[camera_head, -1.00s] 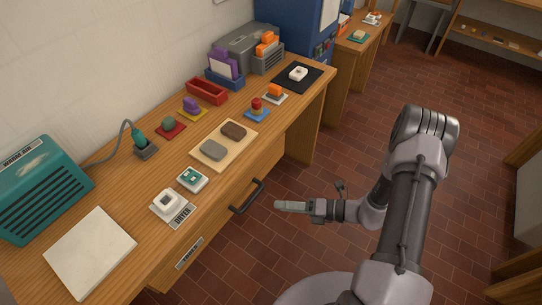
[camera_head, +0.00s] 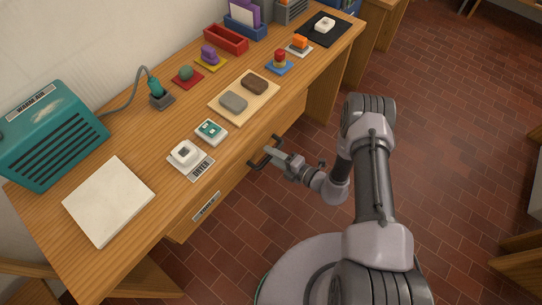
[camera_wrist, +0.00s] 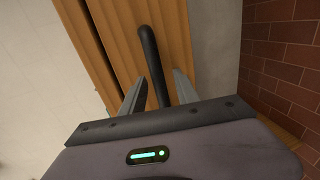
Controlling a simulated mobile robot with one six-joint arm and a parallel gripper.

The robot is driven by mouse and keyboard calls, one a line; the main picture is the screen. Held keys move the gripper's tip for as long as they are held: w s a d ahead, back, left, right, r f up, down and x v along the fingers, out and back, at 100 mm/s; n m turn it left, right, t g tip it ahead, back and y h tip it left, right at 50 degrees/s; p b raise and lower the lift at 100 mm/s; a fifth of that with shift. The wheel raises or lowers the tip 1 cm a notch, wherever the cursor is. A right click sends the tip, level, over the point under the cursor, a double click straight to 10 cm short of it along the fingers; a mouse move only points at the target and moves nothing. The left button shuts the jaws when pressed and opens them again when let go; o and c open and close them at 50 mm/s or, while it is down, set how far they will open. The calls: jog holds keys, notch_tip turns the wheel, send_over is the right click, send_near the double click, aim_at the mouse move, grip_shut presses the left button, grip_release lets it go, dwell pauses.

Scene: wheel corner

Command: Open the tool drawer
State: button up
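The tool drawer (camera_head: 232,181) is a wooden front under the bench top, with a "TOOLS" label (camera_head: 206,206). It looks flush with the bench. Its dark bar handle (camera_head: 257,163) sticks out from the front. My gripper (camera_head: 271,155) is at the handle in the head view. In the wrist view the black handle (camera_wrist: 152,58) runs between the two grey fingers of my gripper (camera_wrist: 157,88). The fingers are apart, with a gap visible on each side of the bar. The handle's lower end is hidden behind the gripper body.
The bench top (camera_head: 150,140) holds a teal heater (camera_head: 50,135), a white pad (camera_head: 108,201), a white button block (camera_head: 185,153) with a "DRYER" label, and a board (camera_head: 244,106) with two stones. Open brick floor (camera_head: 450,150) lies right of my arm.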

jog(key=shift+w+a, duration=0.2)
jog(key=shift+a, duration=0.1)
grip_shut()
dwell(1.3)
